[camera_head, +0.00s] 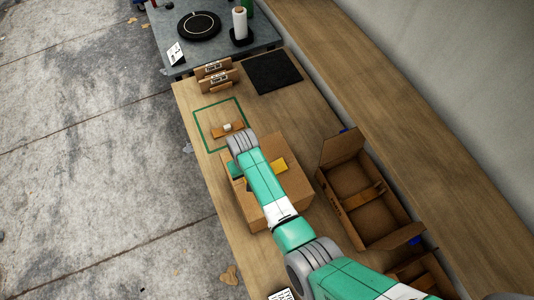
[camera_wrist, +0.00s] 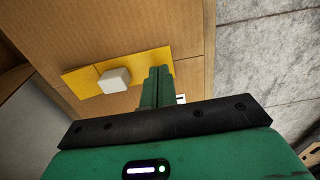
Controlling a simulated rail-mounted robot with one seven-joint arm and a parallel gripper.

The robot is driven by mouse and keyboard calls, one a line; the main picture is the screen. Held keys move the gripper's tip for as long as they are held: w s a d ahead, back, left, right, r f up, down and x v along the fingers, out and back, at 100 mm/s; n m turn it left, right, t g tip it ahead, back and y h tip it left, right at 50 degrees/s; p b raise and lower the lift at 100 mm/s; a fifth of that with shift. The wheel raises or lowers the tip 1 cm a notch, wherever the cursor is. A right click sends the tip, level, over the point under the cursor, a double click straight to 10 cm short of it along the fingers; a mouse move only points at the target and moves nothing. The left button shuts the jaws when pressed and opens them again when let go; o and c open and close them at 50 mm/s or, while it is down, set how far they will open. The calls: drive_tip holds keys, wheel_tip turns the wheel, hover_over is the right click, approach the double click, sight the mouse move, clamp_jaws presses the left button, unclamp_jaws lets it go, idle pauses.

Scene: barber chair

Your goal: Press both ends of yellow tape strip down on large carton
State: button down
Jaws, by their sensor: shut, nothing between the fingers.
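The large carton (camera_head: 255,207) stands on the wooden bench under my arm; its brown top (camera_wrist: 120,25) fills much of the wrist view. The yellow tape strip (camera_wrist: 92,80) lies across the carton top, and part of it (camera_head: 279,165) shows beside my arm in the head view. A small white block (camera_wrist: 114,80) is on the strip, near its middle. My gripper (camera_wrist: 160,70) is shut and empty, its green fingertips together over or near the strip's right end. I cannot tell whether they touch it. In the head view my arm hides the fingertips and much of the strip.
An open box (camera_head: 375,205) stands right of the carton. A green square outline (camera_head: 197,130) holds a small brown piece with a white block (camera_head: 228,128). Beyond are upright brown holders (camera_head: 215,78) and a black mat (camera_head: 272,73). The bench's left side drops to concrete floor.

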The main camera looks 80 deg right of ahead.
drive_tip(key=shift+f+b, duration=0.5)
drive_tip(key=shift+f, duration=0.25)
idle(0.4)
drive_tip(key=shift+r, duration=0.1)
wheel_tip(320, 180, up, 7)
drive_tip(key=p, duration=0.6)
drive_tip(key=shift+p, duration=0.4)
